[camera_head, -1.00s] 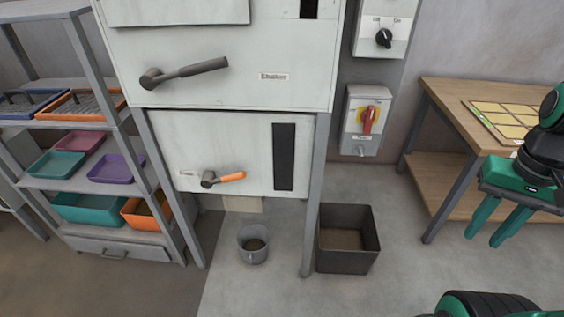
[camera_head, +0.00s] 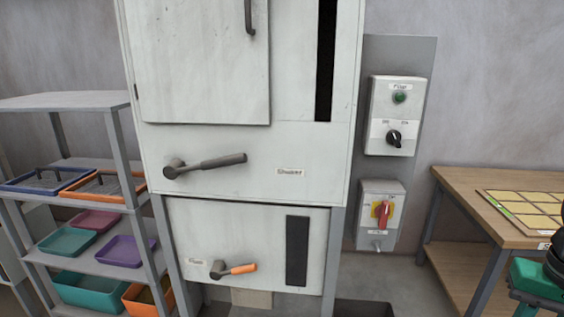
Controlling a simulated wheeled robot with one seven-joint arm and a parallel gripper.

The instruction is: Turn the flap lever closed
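The lever with the orange grip (camera_head: 237,269) is on the lower white panel of the machine. Its grey hub is at the left, and the grip points right and slightly upward. A small label beside it is too blurred to read surely; I take this as the flap lever. A larger all-grey lever (camera_head: 210,164) sits on the panel above, also pointing right and slightly up. My gripper (camera_head: 538,281) shows only as a green part at the lower right edge, far from the levers and touching nothing visible. Its fingertips are cut off by the frame.
A shelf rack (camera_head: 128,162) with colored trays stands left of the machine. A switch box (camera_head: 396,112) and a box with a red rotary handle (camera_head: 383,215) hang at its right. A wooden table (camera_head: 462,190) stands at the right. A dark bin (camera_head: 364,312) is partly visible below.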

